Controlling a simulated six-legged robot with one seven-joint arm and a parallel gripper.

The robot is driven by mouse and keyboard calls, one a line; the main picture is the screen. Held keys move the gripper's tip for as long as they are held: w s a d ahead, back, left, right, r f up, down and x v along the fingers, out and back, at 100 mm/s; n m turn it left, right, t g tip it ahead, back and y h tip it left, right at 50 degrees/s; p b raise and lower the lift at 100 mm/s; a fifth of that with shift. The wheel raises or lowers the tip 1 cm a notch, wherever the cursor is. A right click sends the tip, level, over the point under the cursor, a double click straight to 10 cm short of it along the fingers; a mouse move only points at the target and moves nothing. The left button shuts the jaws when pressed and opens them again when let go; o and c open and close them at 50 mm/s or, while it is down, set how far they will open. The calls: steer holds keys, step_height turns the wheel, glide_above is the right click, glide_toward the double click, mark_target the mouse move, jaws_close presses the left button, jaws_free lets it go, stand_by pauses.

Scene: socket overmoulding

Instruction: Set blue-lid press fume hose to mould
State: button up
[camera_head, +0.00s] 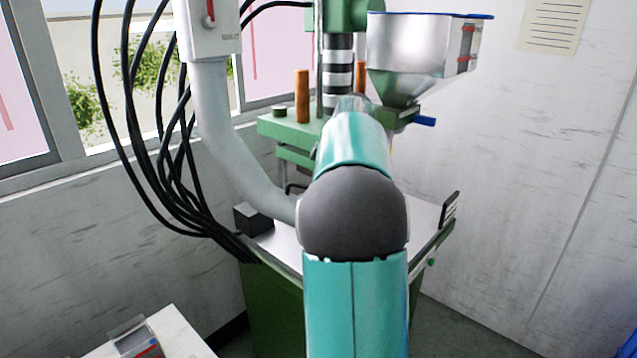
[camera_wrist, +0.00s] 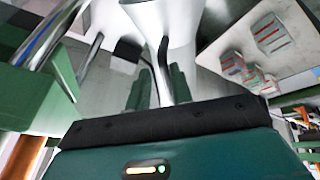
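The press (camera_head: 296,128) is green, with a metal hopper (camera_head: 410,52) under a blue lid (camera_head: 440,15). The fume hose (camera_head: 222,125) is a thick grey tube that hangs from a white box and curves down to the press table. Its lower end is hidden behind my arm in the head view. A pale flared shape at the top of the wrist view, probably the hose (camera_wrist: 165,15), stands right in front of my gripper (camera_wrist: 166,95). The head view hides my gripper behind my arm. I cannot make out its fingertips or whether they hold the hose. The mould cannot be made out.
The white box (camera_head: 210,28) is mounted above the hose. Black cables (camera_head: 150,150) hang on the left. A black block (camera_head: 253,218) sits at the press table's left corner. Several small blocks with red stripes (camera_wrist: 268,33) lie on a pale surface in the wrist view. A white table (camera_head: 180,325) stands lower left.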

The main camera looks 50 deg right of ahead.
steer(key=shift+o, duration=0.9)
steer(key=shift+w, duration=0.1)
steer(key=shift+s+a, duration=0.1)
steer(key=shift+s, duration=0.1)
steer(key=v, duration=1.4)
steer(key=s+a+f+m, duration=0.1)
steer(key=a+f+m, duration=0.2)
steer(key=a, duration=1)
steer(key=s+a+f+m, duration=0.1)
steer(key=a+f+m, duration=0.1)
steer(key=a, duration=1.1)
steer(key=s+a+f+m+h, duration=0.1)
steer(key=s+a+f+m, duration=0.2)
steer(key=s+a+f, duration=0.8)
steer(key=a+f, duration=0.3)
steer(key=a, duration=0.1)
steer(key=shift+s+a+t, duration=0.2)
steer(key=shift+a+t, duration=0.1)
steer(key=shift+t, duration=0.1)
